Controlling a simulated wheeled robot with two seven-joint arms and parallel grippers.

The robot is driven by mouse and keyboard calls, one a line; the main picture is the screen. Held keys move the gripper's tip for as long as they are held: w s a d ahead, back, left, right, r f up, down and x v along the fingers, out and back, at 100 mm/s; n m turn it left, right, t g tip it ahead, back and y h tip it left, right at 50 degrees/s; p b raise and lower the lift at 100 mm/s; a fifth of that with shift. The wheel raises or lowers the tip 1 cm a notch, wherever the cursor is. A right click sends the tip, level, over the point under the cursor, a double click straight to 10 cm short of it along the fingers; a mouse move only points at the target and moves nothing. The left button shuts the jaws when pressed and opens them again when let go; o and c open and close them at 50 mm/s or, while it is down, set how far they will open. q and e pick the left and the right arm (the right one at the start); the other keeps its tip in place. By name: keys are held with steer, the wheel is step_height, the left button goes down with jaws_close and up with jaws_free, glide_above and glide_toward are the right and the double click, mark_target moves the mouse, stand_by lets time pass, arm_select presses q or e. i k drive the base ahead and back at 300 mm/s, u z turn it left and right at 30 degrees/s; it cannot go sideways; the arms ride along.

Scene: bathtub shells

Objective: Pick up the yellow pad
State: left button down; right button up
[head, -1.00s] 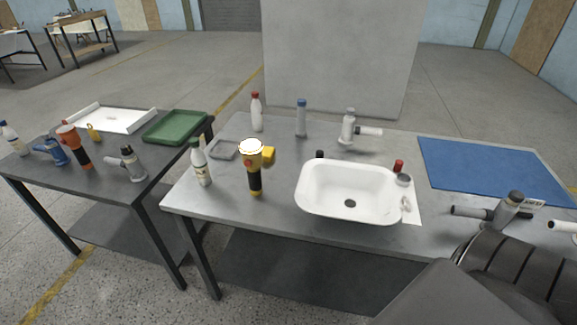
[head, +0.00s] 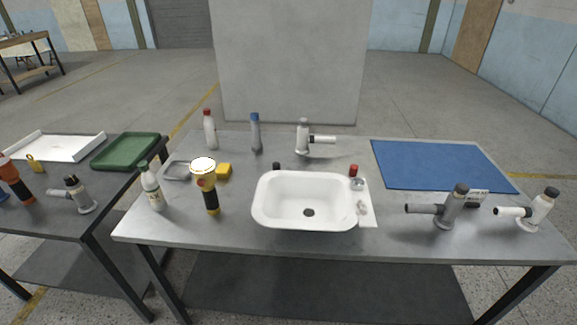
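The yellow pad (head: 224,171) is a small yellow block lying on the grey metal table (head: 400,241), left of the white basin. A grey shallow tray (head: 176,172) lies to the left of the pad. Neither of my grippers shows in the head view now.
A white basin (head: 266,213) sits mid-table. Bottles (head: 152,189) and a blue-capped cylinder (head: 256,133) stand around the pad. A blue mat (head: 438,165) and tap-like fixtures (head: 447,209) are at the right. A second table with a green tray (head: 125,151) stands left.

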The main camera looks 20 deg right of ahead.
mark_target(222, 171)
steer(key=z, duration=0.65)
steer(key=i, duration=0.5)
steer(key=z, duration=0.55)
